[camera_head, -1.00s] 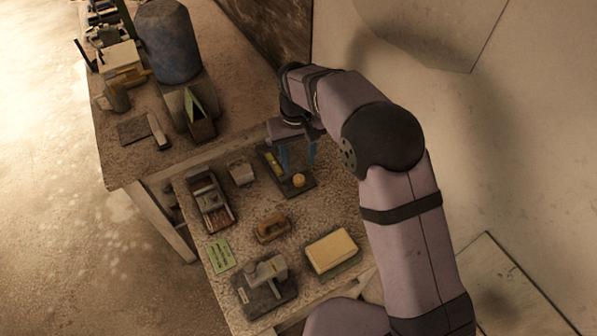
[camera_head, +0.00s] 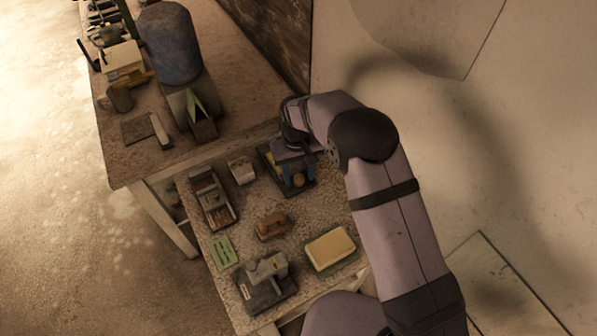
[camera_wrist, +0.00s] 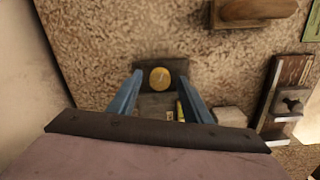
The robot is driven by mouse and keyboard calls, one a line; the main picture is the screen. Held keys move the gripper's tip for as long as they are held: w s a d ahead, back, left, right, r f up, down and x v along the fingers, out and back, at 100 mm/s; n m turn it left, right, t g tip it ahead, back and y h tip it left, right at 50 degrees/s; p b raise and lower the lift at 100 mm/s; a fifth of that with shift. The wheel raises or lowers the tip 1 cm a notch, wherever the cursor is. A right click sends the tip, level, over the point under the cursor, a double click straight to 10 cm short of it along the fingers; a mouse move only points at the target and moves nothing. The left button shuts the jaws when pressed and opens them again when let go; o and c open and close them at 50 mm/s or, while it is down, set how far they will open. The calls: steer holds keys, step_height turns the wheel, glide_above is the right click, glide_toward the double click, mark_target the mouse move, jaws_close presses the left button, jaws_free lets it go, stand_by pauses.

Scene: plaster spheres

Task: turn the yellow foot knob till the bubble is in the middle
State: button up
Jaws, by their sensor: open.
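The yellow foot knob (camera_head: 298,181) sits at the near end of a dark base plate (camera_head: 305,192) on the near bench. In the wrist view the round knob (camera_wrist: 160,77) lies just beyond the fingertips, roughly midway between them. A yellow-green level vial (camera_wrist: 180,111) shows beside the right finger, partly hidden; I cannot make out its bubble. My gripper (camera_wrist: 160,82) is open, its two blue fingers apart. In the head view my gripper (camera_head: 297,176) is low over the plate, and whether the fingers flank the knob there is unclear.
A small pale box (camera_head: 241,170) and a divided tray (camera_head: 212,197) stand left of the plate. A brown wooden-handled block (camera_head: 272,224), a yellow sponge-like block (camera_head: 330,249) and a grey device (camera_head: 266,281) lie nearer. The wall is close on the right.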

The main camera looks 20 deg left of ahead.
steer(key=c, duration=1.1)
steer(key=shift+o, duration=0.2)
steer(key=shift+n+b, duration=0.35)
steer(key=shift+n, duration=0.35)
steer(key=o, duration=1.1)
steer(key=shift+c, duration=0.2)
steer(key=shift+r, duration=0.1)
